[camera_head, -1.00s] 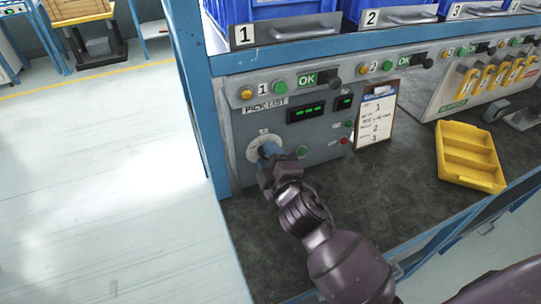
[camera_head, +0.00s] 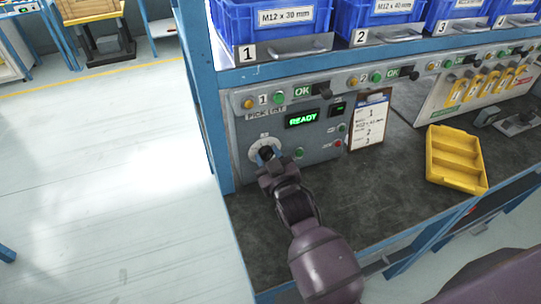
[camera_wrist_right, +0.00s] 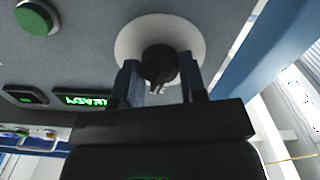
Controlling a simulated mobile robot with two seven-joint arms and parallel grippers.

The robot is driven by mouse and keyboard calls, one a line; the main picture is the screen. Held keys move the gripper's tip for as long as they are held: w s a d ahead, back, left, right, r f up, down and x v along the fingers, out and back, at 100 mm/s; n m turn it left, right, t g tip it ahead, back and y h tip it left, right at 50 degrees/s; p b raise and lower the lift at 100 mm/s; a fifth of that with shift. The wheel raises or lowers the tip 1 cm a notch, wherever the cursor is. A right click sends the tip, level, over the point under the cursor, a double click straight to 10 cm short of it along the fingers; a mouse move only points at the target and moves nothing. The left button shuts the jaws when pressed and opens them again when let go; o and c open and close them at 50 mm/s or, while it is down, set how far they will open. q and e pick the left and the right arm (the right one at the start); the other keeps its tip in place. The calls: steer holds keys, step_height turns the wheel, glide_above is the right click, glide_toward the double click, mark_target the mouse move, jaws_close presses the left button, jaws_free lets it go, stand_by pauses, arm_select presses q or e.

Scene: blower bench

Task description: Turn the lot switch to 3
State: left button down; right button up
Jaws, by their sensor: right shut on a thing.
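The lot switch is a dark knob on a round white dial (camera_head: 254,149), low on the left of the grey pick list panel (camera_head: 290,160). My right gripper (camera_head: 266,154) is at the knob, its fingers on either side. In the right wrist view the black knob (camera_wrist_right: 160,64) sits between the two fingers of the gripper (camera_wrist_right: 160,82), in front of the white dial (camera_wrist_right: 124,42). The jaws are shut on the knob. The dial's numbers are too small or hidden to read. The panel display (camera_head: 303,119) reads READY in green. My left gripper does not show.
A green button (camera_head: 299,153) is just right of the dial, and a red one (camera_head: 338,144) lies farther right. A clipboard (camera_head: 369,124) leans beside the panel. A yellow tray (camera_head: 456,143) stands on the dark bench. Blue bins (camera_head: 270,32) sit above.

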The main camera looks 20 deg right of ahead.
steer(key=m+p, duration=0.2)
steer(key=m, duration=0.2)
steer(key=shift+r+m, duration=0.15)
steer(key=shift+m, duration=0.15)
steer(key=shift+m+p, duration=0.65)
steer(key=shift+m, duration=0.55)
steer(key=shift+m+p, duration=0.4)
steer(key=shift+m, duration=0.6)
steer(key=shift+f, duration=0.2)
steer(key=o, duration=0.9)
